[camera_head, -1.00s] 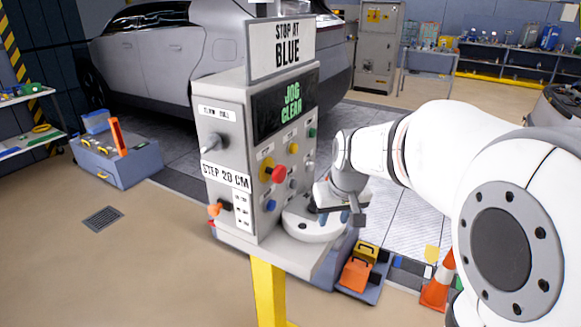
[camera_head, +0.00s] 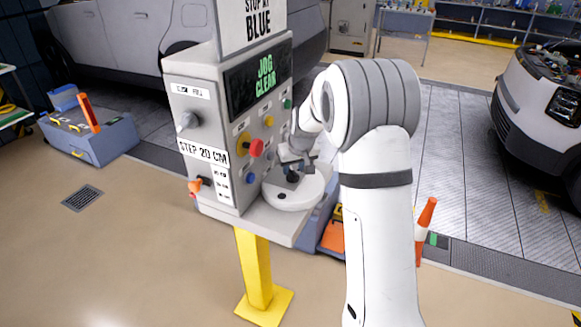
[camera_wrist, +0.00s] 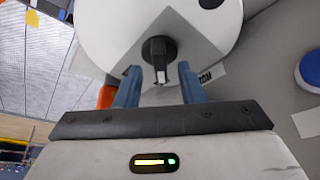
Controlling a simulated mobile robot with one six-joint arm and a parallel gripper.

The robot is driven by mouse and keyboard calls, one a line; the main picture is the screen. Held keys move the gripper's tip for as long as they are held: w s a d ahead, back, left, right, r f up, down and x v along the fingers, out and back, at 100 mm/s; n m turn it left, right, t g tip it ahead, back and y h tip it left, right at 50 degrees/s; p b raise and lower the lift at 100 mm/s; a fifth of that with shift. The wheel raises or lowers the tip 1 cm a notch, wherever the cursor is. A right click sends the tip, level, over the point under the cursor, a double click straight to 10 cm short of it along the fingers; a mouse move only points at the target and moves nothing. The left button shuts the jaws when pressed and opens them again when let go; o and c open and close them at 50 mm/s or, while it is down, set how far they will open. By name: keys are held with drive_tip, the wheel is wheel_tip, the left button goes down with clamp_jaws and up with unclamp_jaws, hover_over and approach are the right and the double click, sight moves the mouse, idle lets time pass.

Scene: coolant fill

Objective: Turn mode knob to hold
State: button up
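The white disc (camera_head: 305,192) also shows on the console shelf in the head view. My gripper (camera_wrist: 158,88) is open, its two blue-grey fingers just short of the knob and to either side of it. In the head view, my gripper (camera_head: 297,168) is over the disc, its fingertips partly hidden.
The grey console (camera_head: 232,130) has a red button (camera_head: 256,147), other buttons and a screen (camera_head: 258,80) reading JOG CLEAR. A side knob (camera_head: 187,122) and orange lever (camera_head: 195,184) are on its left face. A blue button (camera_wrist: 313,70) is right of the fingers.

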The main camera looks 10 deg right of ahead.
drive_tip(key=shift+w+f, duration=0.25)
drive_tip(key=shift+f, duration=0.3)
clamp_jaws()
